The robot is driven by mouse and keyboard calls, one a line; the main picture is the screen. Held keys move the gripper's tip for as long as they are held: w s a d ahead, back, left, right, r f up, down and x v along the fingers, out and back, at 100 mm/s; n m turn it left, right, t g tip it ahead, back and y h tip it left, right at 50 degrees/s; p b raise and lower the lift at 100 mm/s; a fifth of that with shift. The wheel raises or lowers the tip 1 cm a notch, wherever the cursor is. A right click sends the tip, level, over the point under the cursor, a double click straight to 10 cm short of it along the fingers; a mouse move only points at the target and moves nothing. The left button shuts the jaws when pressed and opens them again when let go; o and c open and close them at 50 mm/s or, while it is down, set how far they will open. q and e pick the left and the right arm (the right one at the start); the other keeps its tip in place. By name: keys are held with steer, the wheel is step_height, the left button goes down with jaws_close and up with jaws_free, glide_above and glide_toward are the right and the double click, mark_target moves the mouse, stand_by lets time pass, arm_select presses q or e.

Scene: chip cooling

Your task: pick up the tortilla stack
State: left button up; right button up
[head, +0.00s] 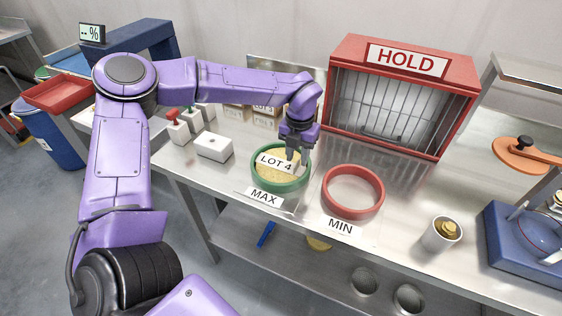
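The tortilla stack (272,178) is pale yellow and sits inside the green ring (281,186) marked MAX on the steel table. A white LOT 4 card (274,161) covers part of it. My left gripper (297,157) points down at the right back part of the green ring, beside the card. Its fingertips are small and dark here, and I cannot tell whether they touch the stack or how far apart they are. My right gripper is not in view.
An empty red ring (353,208) marked MIN lies to the right. A red HOLD cabinet (402,96) stands behind. A white box (213,148) is left of the green ring. A metal cup (441,236) and blue device (525,245) stand at right.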

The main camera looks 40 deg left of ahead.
mark_target(281, 164)
arm_select(q)
step_height(281, 164, down, 3)
steer(key=shift+a+r+p, duration=0.1)
steer(key=shift+r+p, duration=0.05)
steer(key=shift+p, duration=0.15)
steer(key=shift+w+f, duration=0.2)
steer(key=shift+f, duration=0.2)
steer(key=shift+s+r, duration=0.1)
jaws_close()
steer(key=shift+r, duration=0.1)
